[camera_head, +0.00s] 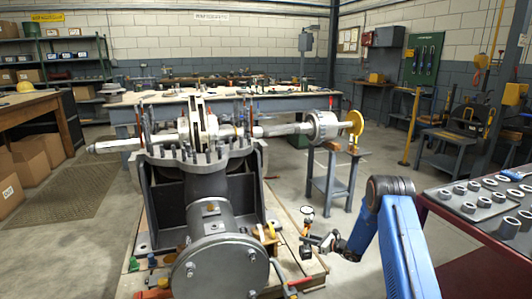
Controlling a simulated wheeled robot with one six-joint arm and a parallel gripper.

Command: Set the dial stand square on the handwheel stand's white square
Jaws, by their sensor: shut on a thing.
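My gripper (319,241) is at the lower middle, at the end of my blue arm. It is shut on the dial stand, which has a small round pale-faced dial (307,210) above dark parts. The dial stand's lower end is dark and small, and I cannot tell its exact tilt. The handwheel stand (334,178) is a grey-blue steel stand behind and above my gripper in the picture. The dial stand is well apart from the handwheel stand.
The big grey casing (213,220) with a long shaft (285,129) stands left of my gripper on a wooden base (306,265). The shaft end reaches over the handwheel stand. A dark red table (462,230) with several metal parts is at right. Floor (385,165) right of the stand is clear.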

